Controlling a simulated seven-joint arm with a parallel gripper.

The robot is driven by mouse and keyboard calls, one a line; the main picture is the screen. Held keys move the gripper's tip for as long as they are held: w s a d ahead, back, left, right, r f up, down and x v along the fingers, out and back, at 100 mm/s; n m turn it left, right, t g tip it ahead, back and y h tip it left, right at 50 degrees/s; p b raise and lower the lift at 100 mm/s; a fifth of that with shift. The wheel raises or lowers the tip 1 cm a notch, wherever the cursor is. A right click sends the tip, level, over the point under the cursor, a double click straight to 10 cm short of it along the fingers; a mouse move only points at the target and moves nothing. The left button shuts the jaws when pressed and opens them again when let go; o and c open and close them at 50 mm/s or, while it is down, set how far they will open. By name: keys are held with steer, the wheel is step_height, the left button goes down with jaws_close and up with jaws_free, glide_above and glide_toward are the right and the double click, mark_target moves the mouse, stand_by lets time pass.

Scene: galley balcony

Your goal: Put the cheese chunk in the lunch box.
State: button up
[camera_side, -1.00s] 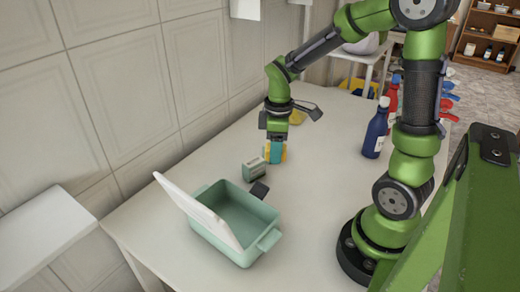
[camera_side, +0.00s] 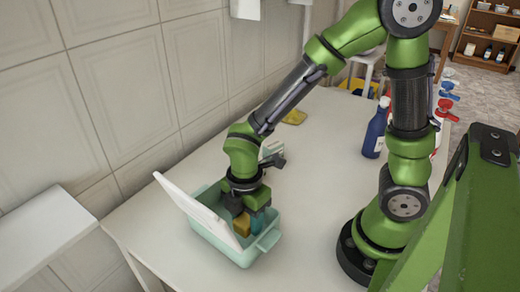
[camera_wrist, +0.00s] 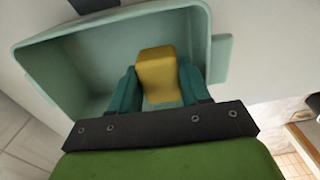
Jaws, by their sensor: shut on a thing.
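The cheese chunk (camera_wrist: 157,72) is a yellow block. It also shows in the side view (camera_side: 242,224), low between my fingers. My gripper (camera_wrist: 160,88) has teal fingers shut on both sides of the chunk. In the side view my gripper (camera_side: 249,222) points down into the open lunch box. The lunch box (camera_side: 208,233) is pale green with its white lid (camera_side: 198,209) tilted up on the left side. In the wrist view the box (camera_wrist: 95,40) surrounds the chunk. I cannot tell whether the chunk touches the box floor.
A blue bottle (camera_side: 376,130) and a red-topped bottle (camera_side: 441,120) stand to the right on the white table (camera_side: 310,165). A yellow item (camera_side: 295,117) lies farther back. A dark flat item (camera_wrist: 92,5) lies beside the box. The table's middle is clear.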

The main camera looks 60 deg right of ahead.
mark_target(248, 231)
steer(key=shift+f, duration=2.05)
steer(key=shift+f, duration=0.15)
steer(key=o, duration=0.8)
step_height(248, 231, up, 12)
steer(key=shift+r, duration=0.1)
steer(key=s+d+r+m+t, duration=0.1)
steer(key=d+r+m+t, duration=0.1)
steer(key=m, duration=0.5)
steer(key=s+d+r+m+t+y, duration=0.1)
steer(key=d+r+m+t, duration=0.1)
steer(key=d+r+m, duration=0.2)
steer(key=d+r+m+t+y, duration=0.1)
steer(key=r+m, duration=0.4)
steer(key=m, duration=0.5)
steer(key=shift+s+d+t, duration=0.2)
steer(key=shift+d+t, duration=0.25)
steer(key=shift+t, duration=0.1)
steer(key=shift+s+d+t, duration=0.2)
steer(key=shift+d+t, duration=0.25)
steer(key=shift+t, duration=0.1)
